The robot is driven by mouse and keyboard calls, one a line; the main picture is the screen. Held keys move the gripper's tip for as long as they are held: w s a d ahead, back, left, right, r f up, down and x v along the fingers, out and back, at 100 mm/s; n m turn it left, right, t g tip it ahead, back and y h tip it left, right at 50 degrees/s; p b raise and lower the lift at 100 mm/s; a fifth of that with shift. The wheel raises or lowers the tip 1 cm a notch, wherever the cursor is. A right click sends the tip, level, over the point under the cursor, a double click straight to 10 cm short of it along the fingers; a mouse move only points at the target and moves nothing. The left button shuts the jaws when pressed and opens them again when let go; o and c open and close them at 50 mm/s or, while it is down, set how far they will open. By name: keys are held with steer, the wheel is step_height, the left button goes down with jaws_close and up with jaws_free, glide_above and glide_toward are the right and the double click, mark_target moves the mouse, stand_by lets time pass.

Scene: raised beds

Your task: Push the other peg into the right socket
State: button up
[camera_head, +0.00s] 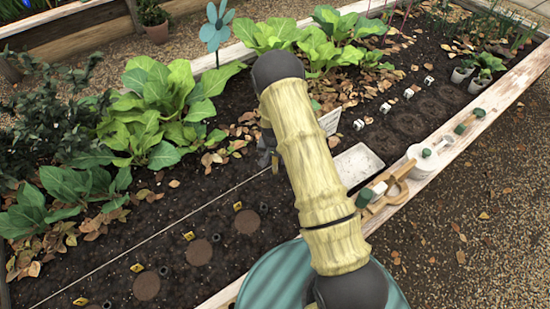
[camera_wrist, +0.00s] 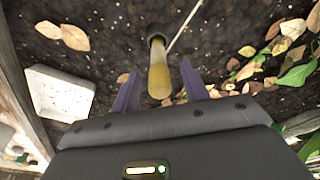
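In the wrist view a yellow peg (camera_wrist: 159,76) points up toward the camera. Its far end meets a dark round socket (camera_wrist: 156,40) in the soil; how deep it sits I cannot tell. A pale string (camera_wrist: 183,27) runs off from beside the socket. My gripper (camera_wrist: 159,72) is open, with one finger on each side of the peg and a visible gap on both sides. In the head view my gripper (camera_head: 268,157) is low over the soil at the string's end, partly hidden by my arm. The peg and socket cannot be made out there. No second peg is clearly visible.
A white tray (camera_head: 359,164) lies right of my gripper; it also shows in the wrist view (camera_wrist: 58,93). Wooden tools (camera_head: 385,195) and a white pot (camera_head: 421,160) lie along the bed's edge. Leafy plants (camera_head: 160,110) stand at left. Bare soil with brown discs (camera_head: 198,252) lies in front.

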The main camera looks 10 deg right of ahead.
step_height(320, 180, up, 17)
steer(key=s+a+p, duration=0.1)
steer(key=s+p, duration=0.1)
steer(key=p, duration=0.2)
steer(key=shift+s, duration=0.15)
stand_by(0.3)
steer(key=shift+a+r, duration=0.1)
stand_by(0.7)
